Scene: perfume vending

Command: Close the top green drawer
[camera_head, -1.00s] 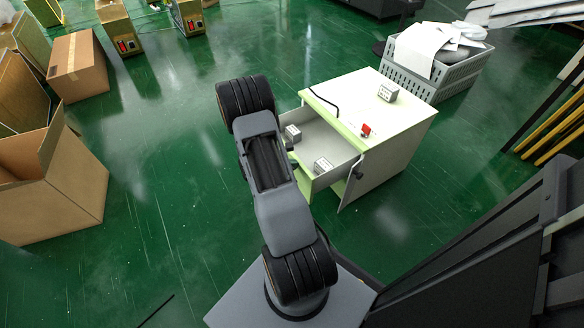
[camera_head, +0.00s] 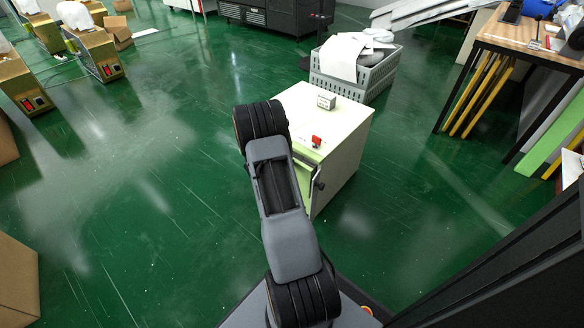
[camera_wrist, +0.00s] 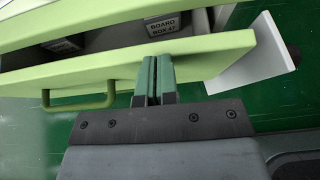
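The top green drawer's pale green front (camera_wrist: 110,72) crosses the wrist view, with its green handle (camera_wrist: 78,104) at the left. The drawer is partly open, and its inside shows beyond the front with a labelled box (camera_wrist: 165,22) in it. My gripper (camera_wrist: 154,72) has its two fingers close together and empty, right of the handle. The fingertips are at the drawer front; I cannot tell whether they touch.
A white panel (camera_wrist: 245,62) with a dark knob stands out at the right of the drawer. A grey box (camera_head: 326,100) and a small red object (camera_head: 316,141) are on the cabinet top. A grey crate (camera_head: 345,75) stands behind it.

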